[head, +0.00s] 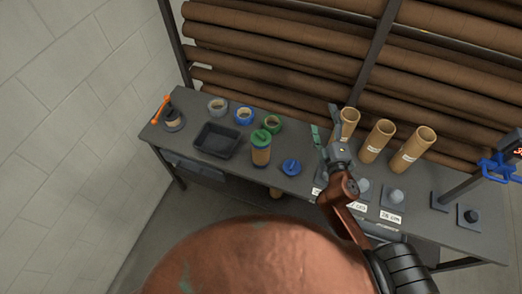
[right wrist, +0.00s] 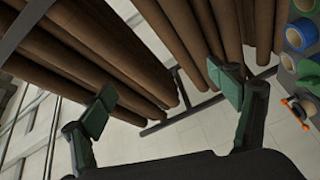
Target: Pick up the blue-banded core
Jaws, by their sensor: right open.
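The blue-banded core looks to be the short blue ring with a brownish inside (head: 244,116), standing on the grey table (head: 185,166) between a grey-banded core (head: 217,105) and a green-banded core (head: 273,124). A blue ring also shows at the right edge of the right wrist view (right wrist: 300,35). My right gripper (head: 325,124) is open and empty, in front of the cardboard tubes and to the right of the blue-banded core, clearly apart from it. Its two green-padded fingers are spread in the right wrist view (right wrist: 167,98). My left gripper is out of view.
Upright cardboard tubes (head: 375,143) stand at right. Brown rolls (head: 270,45) fill the rack behind.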

